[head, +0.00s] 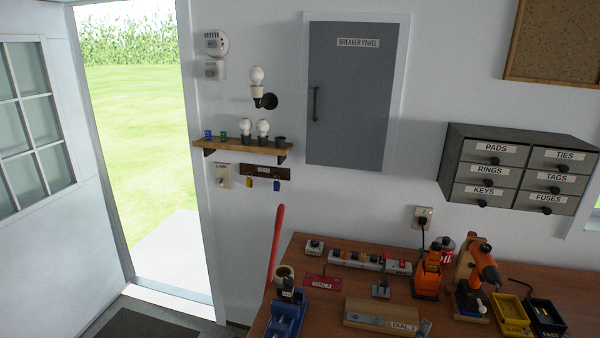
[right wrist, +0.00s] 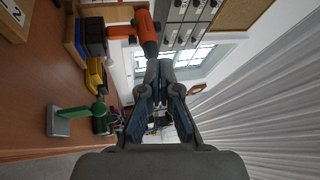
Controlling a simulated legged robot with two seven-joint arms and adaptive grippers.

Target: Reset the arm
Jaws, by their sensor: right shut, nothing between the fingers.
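My right gripper (right wrist: 160,72) shows in the right wrist view. Its dark blue-grey fingers are closed together at the tips, with nothing between them. It is beside the wooden workbench (right wrist: 30,100), which fills the left of that view, and appears clear of the bench items. In the head view, a small grey-blue piece at the bottom edge by the dial block may be its tip, but I cannot tell. My left gripper is in neither view.
The workbench (head: 335,262) holds an orange drill (head: 487,262), a blue vise (head: 287,315), a power strip (head: 370,261) and yellow and black trays (head: 511,312). Above are labelled drawers (head: 515,170) and a breaker panel (head: 350,110). An open doorway (head: 150,150) is at left.

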